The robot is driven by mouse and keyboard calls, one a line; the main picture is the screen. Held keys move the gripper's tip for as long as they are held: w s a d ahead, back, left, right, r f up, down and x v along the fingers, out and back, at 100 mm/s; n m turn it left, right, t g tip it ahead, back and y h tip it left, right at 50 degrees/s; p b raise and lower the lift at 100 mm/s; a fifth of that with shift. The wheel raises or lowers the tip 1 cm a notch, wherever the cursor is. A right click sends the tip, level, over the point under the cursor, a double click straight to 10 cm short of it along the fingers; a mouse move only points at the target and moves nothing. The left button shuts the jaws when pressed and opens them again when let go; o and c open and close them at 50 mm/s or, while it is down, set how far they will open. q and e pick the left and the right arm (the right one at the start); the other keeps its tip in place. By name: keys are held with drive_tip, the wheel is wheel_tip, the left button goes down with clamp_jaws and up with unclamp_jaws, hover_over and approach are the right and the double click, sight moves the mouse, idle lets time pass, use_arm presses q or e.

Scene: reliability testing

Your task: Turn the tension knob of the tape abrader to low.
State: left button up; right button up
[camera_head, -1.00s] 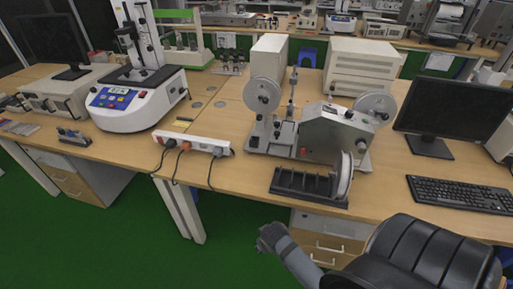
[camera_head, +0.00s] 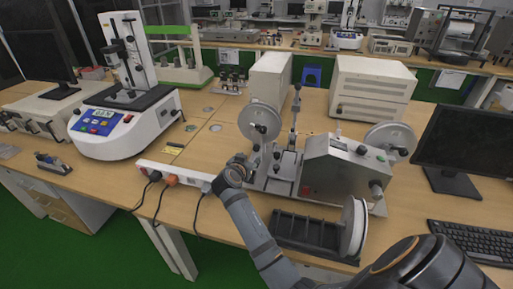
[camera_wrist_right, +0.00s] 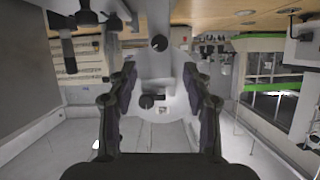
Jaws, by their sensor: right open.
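The tape abrader stands on the wooden bench, with a grey box body (camera_head: 345,170), a left reel (camera_head: 260,121) and a right reel (camera_head: 389,142). Small dark knobs show on it, including one at the left reel's hub (camera_head: 261,128); I cannot tell which is the tension knob. My right gripper (camera_head: 236,165) is above the bench, in front of and left of the abrader's base. In the right wrist view its fingers (camera_wrist_right: 158,76) are spread and empty. Beyond them are a pale part with a dark knob (camera_wrist_right: 160,42) and another dark knob (camera_wrist_right: 152,101). My left gripper is out of view.
A white power strip (camera_head: 172,176) with plugs lies close to my right gripper. A black rack with a white roll (camera_head: 353,226) stands at the front edge. A monitor (camera_head: 468,141) and keyboard (camera_head: 465,247) are on the right; a white tester (camera_head: 118,134) is on the left.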

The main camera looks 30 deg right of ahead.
sight(256, 149)
drive_tip(key=x, duration=0.8)
drive_tip(key=shift+p, duration=0.4)
drive_tip(key=shift+w+d+f, duration=0.2)
drive_tip(key=shift+w+d, duration=0.25)
drive_tip(key=shift+w+d+f, duration=0.1)
drive_tip(key=shift+d, duration=0.05)
drive_tip(key=shift+w+f, duration=0.1)
drive_tip(key=c, duration=0.5)
clamp_jaws()
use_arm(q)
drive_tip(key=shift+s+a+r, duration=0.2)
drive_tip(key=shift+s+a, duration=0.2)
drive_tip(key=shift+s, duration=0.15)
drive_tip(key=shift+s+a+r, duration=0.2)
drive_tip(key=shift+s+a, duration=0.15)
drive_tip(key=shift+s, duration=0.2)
